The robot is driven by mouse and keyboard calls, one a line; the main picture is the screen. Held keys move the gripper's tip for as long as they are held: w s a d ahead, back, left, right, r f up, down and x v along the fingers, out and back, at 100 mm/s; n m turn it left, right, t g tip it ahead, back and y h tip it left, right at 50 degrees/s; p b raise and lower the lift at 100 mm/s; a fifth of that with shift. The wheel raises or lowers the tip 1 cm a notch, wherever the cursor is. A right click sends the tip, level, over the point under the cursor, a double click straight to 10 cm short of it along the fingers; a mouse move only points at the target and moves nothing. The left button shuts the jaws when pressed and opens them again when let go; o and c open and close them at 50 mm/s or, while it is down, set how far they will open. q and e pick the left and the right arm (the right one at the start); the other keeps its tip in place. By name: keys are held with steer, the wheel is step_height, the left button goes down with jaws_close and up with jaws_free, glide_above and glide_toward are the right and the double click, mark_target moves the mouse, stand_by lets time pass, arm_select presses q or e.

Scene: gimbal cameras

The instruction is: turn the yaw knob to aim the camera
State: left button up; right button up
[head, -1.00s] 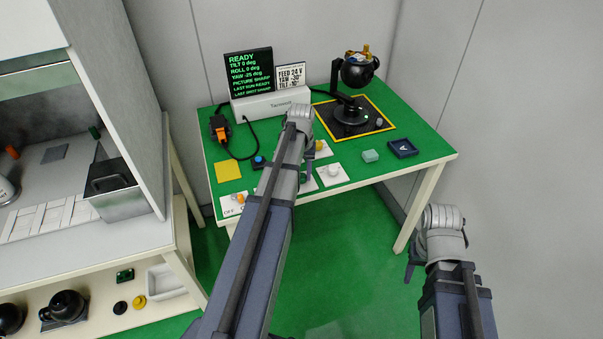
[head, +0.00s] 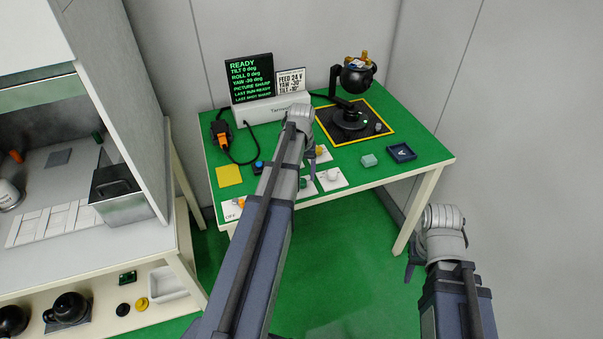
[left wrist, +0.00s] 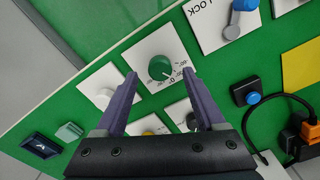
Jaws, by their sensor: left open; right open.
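A green knob (left wrist: 160,68) sits on a white plate with degree marks in the left wrist view; a bit of it shows in the head view (head: 304,183). My left gripper (left wrist: 161,74) is open, its fingertips on either side of that knob with visible gaps. The black ball-shaped camera (head: 357,76) stands on its arm and dark base at the back right of the green table. The screen (head: 250,78) reads READY, tilt 0, roll 0, yaw -30 deg. The card (head: 290,82) reads feed 24 V, yaw -30°, tilt -10°. My right gripper (head: 410,271) is open and empty, off the table's front right.
A white knob (head: 333,174) and a yellow knob (head: 320,150) are near the green one. A pale green block (head: 369,160) and a dark blue tray (head: 402,152) lie at the right. A yellow square (head: 229,175) and a blue button (head: 258,166) are at the left.

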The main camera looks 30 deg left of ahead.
mark_target(302, 181)
arm_select(q)
step_height(302, 181, up, 5)
steer(key=p, duration=0.4)
steer(key=shift+r, duration=0.2)
steer(key=shift+f, duration=0.1)
steer(key=s+d+m, duration=0.2)
steer(key=s+d, duration=0.3)
steer(key=d, duration=0.5)
steer(key=s+d+m, duration=0.3)
steer(key=s+d, duration=0.2)
steer(key=d, duration=0.5)
steer(key=s+d+m+y, duration=0.1)
steer(key=s+d+m, duration=0.2)
steer(key=s+d, duration=0.3)
steer(key=d, duration=0.4)
stand_by(3.0)
